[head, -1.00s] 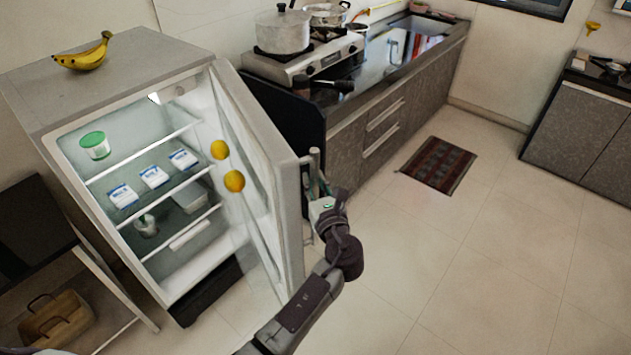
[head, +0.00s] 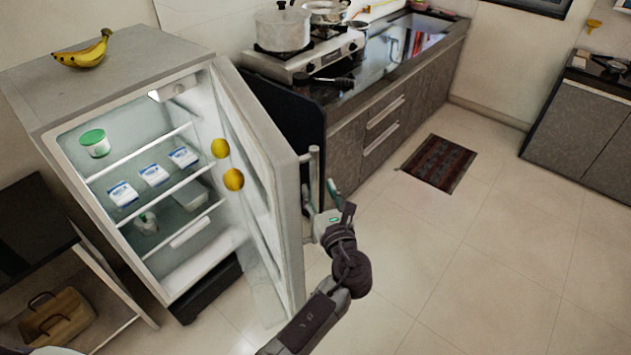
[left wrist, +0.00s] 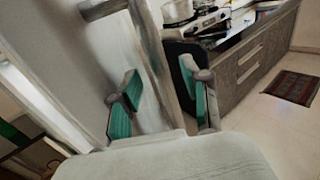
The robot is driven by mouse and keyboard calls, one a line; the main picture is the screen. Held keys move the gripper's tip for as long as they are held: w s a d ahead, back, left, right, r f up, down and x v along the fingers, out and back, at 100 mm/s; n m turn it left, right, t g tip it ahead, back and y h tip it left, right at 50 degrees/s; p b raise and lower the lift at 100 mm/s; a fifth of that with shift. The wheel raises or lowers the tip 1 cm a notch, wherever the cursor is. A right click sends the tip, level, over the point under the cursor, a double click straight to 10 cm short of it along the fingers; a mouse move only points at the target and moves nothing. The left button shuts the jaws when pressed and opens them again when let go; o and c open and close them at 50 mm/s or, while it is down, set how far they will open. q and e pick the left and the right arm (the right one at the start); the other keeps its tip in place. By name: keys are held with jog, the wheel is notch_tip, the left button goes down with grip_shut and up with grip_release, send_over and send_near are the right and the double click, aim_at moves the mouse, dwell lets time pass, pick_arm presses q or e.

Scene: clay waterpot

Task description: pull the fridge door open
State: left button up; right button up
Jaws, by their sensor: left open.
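The fridge (head: 135,55) stands at the left with its door (head: 270,165) swung well open and its lit shelves showing. The door's upright bar handle (head: 314,180) is on the outer face near the free edge. My left gripper (head: 321,197) is open at the lower part of this handle. In the left wrist view, the handle (left wrist: 150,50) runs down between the two green-padded fingers of my left gripper (left wrist: 168,92), with gaps showing on both sides. The door's outer face (left wrist: 50,60) fills the left of that view. My right gripper is not in view.
A counter (head: 345,130) with a stove (head: 305,60) and pot (head: 283,28) stands behind the door. Bananas (head: 84,54) lie on the fridge top. A low shelf with a brown bag (head: 58,318) is at the lower left. The floor (head: 450,260) at right is clear, with a rug (head: 438,163).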

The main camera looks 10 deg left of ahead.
pick_arm(q)
jog(key=v, duration=0.3)
jog(key=shift+s+d, duration=0.15)
jog(key=shift+s, duration=0.15)
